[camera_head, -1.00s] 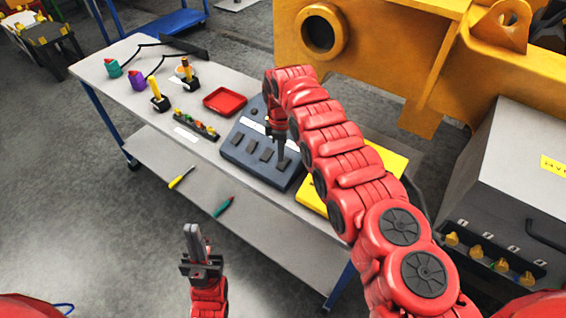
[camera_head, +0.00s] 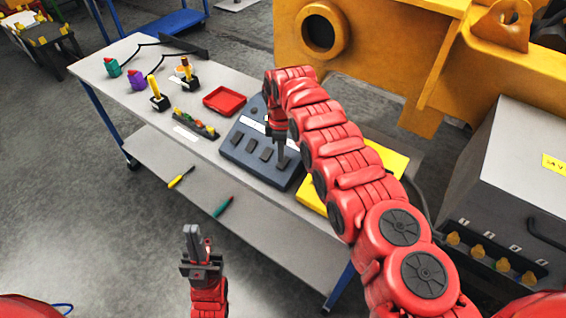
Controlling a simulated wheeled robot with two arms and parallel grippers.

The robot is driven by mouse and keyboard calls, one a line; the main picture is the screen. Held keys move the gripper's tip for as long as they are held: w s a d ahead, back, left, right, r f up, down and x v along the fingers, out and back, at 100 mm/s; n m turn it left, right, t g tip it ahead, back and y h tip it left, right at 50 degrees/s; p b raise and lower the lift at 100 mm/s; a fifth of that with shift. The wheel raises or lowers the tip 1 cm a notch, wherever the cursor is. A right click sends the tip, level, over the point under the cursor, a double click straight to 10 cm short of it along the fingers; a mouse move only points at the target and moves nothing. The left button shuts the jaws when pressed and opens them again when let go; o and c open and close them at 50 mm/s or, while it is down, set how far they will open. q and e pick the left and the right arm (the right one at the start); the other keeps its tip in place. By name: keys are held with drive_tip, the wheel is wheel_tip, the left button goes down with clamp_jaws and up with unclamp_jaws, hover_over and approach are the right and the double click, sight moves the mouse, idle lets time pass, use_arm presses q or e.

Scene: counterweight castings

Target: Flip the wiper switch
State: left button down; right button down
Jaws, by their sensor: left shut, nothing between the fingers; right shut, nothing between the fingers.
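A dark grey switch panel (camera_head: 229,150) lies on the table, with a row of dark rocker switches (camera_head: 252,146) and a white label strip. I cannot read which switch is the wiper one. My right gripper (camera_head: 280,165) points down over the right end of the row, shut, its tips at or just above the rightmost switch. My arm hides the panel's right and back parts. My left gripper (camera_head: 192,237) is shut and empty, pointing up in front of the table, well away from the panel.
On the grey table (camera_head: 115,91) are a red tray (camera_head: 224,100), a yellow box (camera_head: 388,160), joysticks (camera_head: 159,101) and a strip of coloured buttons (camera_head: 194,124). Screwdrivers (camera_head: 181,177) lie on the lower shelf. A grey cabinet (camera_head: 510,185) and a yellow machine frame (camera_head: 380,45) stand right and behind.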

sight(281, 165)
drive_tip(key=shift+f+b, duration=1.15)
idle(0.4)
drive_tip(key=shift+s+r, duration=0.1)
drive_tip(key=shift+r, duration=0.05)
drive_tip(key=shift+r+p, duration=0.75)
drive_tip(key=shift+r, duration=0.2)
wheel_tip(281, 165, up, 2)
drive_tip(key=shift+r+p, duration=0.15)
drive_tip(key=shift+p, duration=0.15)
wheel_tip(281, 165, up, 3)
drive_tip(key=shift+f, duration=0.2)
